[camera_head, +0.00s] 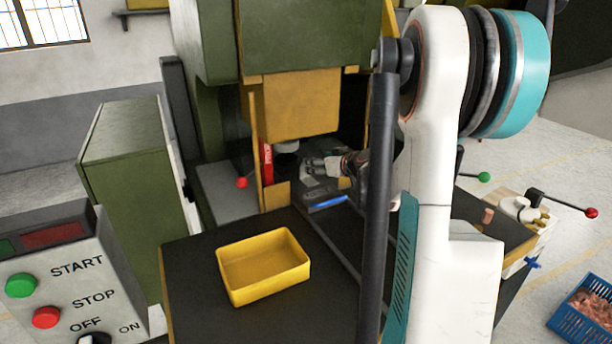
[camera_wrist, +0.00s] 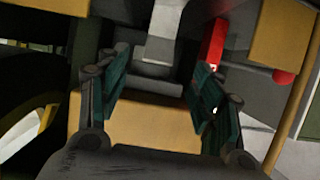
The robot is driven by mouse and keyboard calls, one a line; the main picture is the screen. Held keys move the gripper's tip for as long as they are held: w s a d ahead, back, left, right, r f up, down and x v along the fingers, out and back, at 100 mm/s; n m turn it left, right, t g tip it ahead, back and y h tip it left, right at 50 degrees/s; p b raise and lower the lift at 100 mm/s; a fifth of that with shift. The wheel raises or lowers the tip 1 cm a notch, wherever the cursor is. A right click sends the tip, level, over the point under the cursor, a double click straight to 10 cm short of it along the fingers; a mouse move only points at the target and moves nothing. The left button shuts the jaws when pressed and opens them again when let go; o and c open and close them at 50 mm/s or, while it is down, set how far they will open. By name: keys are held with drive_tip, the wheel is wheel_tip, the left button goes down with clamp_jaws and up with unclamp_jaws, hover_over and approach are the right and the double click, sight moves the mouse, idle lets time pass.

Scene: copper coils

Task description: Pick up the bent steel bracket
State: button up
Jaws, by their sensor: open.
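My gripper (camera_head: 322,165) reaches into the opening of the green and yellow press, below its yellow guard (camera_head: 300,105). In the wrist view my gripper (camera_wrist: 160,62) is open, its two teal-sided fingers spread apart. A light grey angled piece (camera_wrist: 163,30) shows between and beyond the fingertips; it looks like the bent steel bracket, but I cannot be sure it is separate from the press tooling. No finger visibly touches it. In the head view the bracket cannot be told apart from the gripper and the dark press opening.
A yellow tray (camera_head: 272,288) stands on the dark table in front of the press. A red upright part (camera_wrist: 214,45) and a red knob (camera_wrist: 283,77) are close to the right finger. A control box (camera_head: 70,285) is at left, a blue crate (camera_head: 568,322) at lower right.

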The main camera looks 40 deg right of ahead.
drive_tip(key=b, duration=0.2)
hover_over(309, 181)
drive_tip(key=w, duration=0.1)
wheel_tip(309, 181, down, 3)
drive_tip(key=shift+d+f, duration=0.15)
drive_tip(key=shift+f, duration=0.05)
drive_tip(key=c, duration=1.3)
